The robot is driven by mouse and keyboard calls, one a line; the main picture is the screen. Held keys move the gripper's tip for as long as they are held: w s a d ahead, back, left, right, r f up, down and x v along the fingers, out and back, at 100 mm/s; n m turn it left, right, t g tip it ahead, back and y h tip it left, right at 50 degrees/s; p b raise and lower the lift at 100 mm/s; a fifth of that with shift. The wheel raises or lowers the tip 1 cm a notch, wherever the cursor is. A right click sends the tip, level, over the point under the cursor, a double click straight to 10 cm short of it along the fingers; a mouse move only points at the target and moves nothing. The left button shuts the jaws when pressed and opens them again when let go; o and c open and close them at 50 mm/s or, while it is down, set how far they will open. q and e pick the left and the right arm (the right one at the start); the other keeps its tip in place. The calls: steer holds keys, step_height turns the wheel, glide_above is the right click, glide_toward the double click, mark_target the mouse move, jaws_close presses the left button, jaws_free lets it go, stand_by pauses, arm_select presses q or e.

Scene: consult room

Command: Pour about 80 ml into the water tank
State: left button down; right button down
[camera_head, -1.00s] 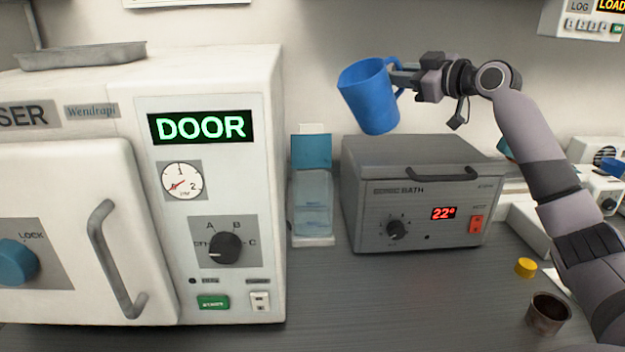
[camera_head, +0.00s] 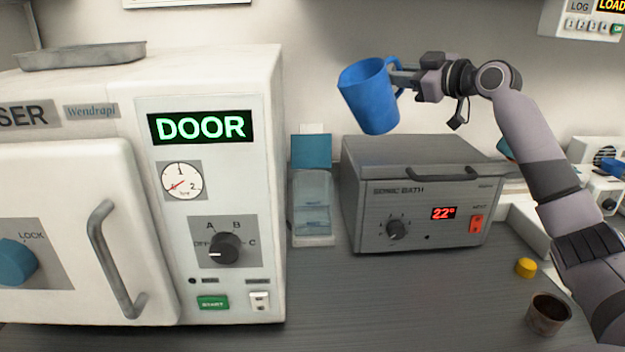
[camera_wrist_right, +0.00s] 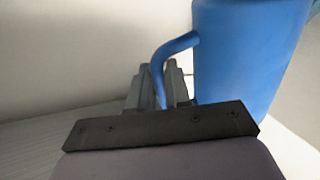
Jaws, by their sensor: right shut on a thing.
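A blue mug (camera_head: 368,98) hangs in the air above the left part of the sonic bath, tilted a little, its rim toward the upper left. My right gripper (camera_head: 398,77) is shut on its handle. In the right wrist view the fingers (camera_wrist_right: 165,85) close on the handle of the mug (camera_wrist_right: 250,50). The inside of the mug is hidden. A clear tank with a blue top (camera_head: 312,205), which looks like the water tank, stands left of the bath, below and left of the mug. Its water level is hard to tell. My left gripper is not in view.
A white steriliser (camera_head: 220,90) with a lit DOOR display and a metal tray (camera_head: 82,56) on top fills the left. The grey sonic bath (camera_head: 415,195) stands right of the tank. A yellow cap (camera_head: 525,267) and a brown cup (camera_head: 548,314) are at the right. The front counter is clear.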

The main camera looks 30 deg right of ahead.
steer(key=shift+d+f+m+b, duration=0.3)
steer(key=shift+f+b, duration=0.2)
steer(key=shift+f, duration=0.05)
steer(key=shift+d+f+m+b, duration=0.3)
steer(key=shift+f+b, duration=0.15)
steer(key=shift+f, duration=0.1)
steer(key=shift+d+r+m+t+y+p, duration=0.15)
steer(key=shift+d+r+m+p, duration=0.2)
steer(key=shift+m, duration=0.35)
steer(key=shift+d+r+m+t+y+p, duration=0.1)
steer(key=shift+d+m+t, duration=0.1)
steer(key=shift+d+m, duration=0.35)
steer(key=shift+d+r+m+t+y+p, duration=0.15)
steer(key=shift+d+m+p, duration=0.1)
steer(key=shift+m, duration=0.6)
